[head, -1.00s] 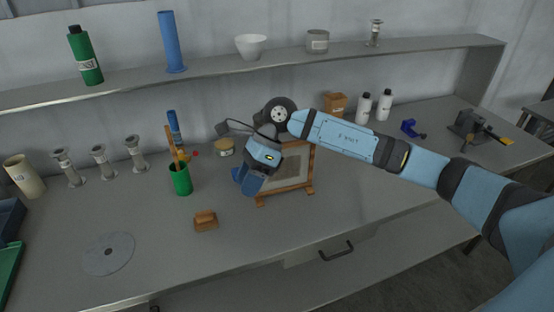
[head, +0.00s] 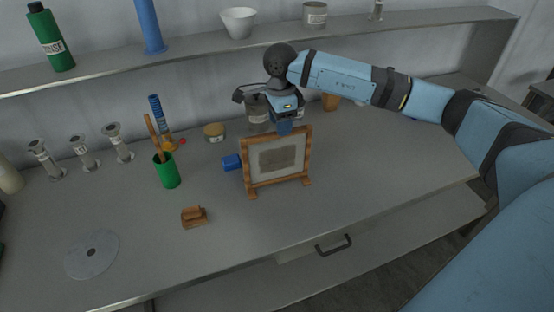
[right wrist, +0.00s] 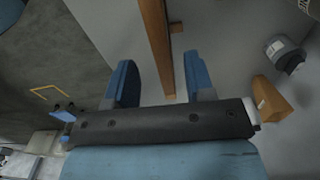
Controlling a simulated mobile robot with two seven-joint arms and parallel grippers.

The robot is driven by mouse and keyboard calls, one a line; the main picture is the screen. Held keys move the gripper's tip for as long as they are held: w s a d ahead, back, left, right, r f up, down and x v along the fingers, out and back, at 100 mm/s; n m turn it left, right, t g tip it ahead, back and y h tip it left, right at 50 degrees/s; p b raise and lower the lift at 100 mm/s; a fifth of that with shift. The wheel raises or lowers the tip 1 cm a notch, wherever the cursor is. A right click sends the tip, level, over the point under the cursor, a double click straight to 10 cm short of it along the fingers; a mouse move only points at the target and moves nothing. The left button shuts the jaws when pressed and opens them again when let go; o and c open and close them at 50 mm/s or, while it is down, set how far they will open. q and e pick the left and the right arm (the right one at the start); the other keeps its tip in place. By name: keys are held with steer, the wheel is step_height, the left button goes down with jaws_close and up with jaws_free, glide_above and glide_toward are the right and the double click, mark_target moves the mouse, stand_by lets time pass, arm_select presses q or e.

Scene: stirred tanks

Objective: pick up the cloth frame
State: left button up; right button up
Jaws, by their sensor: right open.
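The cloth frame (head: 247,172) is a wooden stand frame with pale cloth and a grey-brown patch. It stands upright on the bench in the middle of the head view. My right gripper (head: 284,128) is at its top bar, pointing down, with one blue finger showing; the other is hidden. In the right wrist view, my right gripper (right wrist: 159,65) is open, with fingers apart on either side of the wooden bar of the frame (right wrist: 154,30). Gaps show on both sides of the bar. My left gripper is not in view.
A small blue block (head: 231,162) shows at the frame's left edge. A green cup (head: 167,173) with tools, a small wooden block (head: 194,216) and a grey disc (head: 92,255) are to the left. A shelf (head: 190,62) runs behind. The bench front is clear.

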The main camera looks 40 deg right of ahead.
mark_target(277, 139)
steer(key=f, duration=0.1)
steer(key=f+p, duration=0.1)
steer(key=f, duration=0.3)
steer(key=shift+w+a+f+p, duration=0.15)
steer(key=shift+a+f+p, duration=0.1)
steer(key=shift+a+p, duration=0.1)
steer(key=shift+f, duration=0.35)
steer(key=shift+r, duration=0.1)
jaws_close()
